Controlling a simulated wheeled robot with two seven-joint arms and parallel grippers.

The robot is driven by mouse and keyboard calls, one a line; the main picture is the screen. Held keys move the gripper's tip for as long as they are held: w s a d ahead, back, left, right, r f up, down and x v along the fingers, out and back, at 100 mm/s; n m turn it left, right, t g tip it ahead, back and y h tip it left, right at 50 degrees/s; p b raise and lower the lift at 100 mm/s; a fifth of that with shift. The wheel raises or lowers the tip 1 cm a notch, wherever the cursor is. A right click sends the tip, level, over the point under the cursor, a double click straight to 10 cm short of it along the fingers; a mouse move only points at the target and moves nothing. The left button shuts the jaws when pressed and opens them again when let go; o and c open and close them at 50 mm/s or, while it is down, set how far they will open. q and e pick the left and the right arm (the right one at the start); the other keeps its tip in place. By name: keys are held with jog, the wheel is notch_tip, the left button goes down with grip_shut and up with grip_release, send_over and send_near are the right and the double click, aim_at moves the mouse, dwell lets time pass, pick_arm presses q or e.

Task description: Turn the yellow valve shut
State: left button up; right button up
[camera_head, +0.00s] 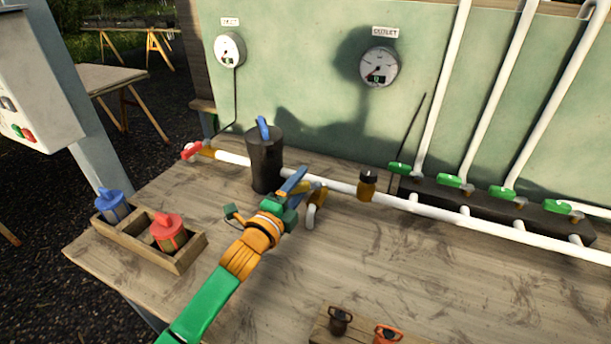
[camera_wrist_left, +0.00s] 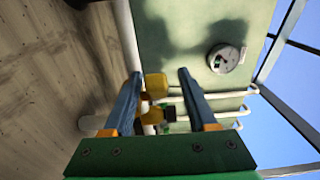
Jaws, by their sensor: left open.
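The yellow valve (camera_head: 319,191) sits on the white pipe (camera_head: 336,185), partly hidden behind my left gripper (camera_head: 303,181) in the head view. In the left wrist view, the yellow valve (camera_wrist_left: 155,86) shows between the two blue fingers of my left gripper (camera_wrist_left: 160,76), nearer the left finger. The fingers are apart. I cannot tell whether either finger touches the valve, or which way its handle points. My right gripper is in neither view.
A black cylinder (camera_head: 265,162) with a blue handle stands left of the valve. A red valve (camera_head: 191,150) is at the pipe's left end. Green valves (camera_head: 449,180) line the right. A wooden box (camera_head: 187,258) holds blue and red canisters. The front right table is mostly clear.

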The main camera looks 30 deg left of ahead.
pick_arm(q)
jog(key=w, duration=0.3)
jog(key=shift+f, duration=0.25)
jog(key=shift+s+r, duration=0.1)
jog(key=shift+s, duration=0.1)
grip_shut()
dwell(0.9)
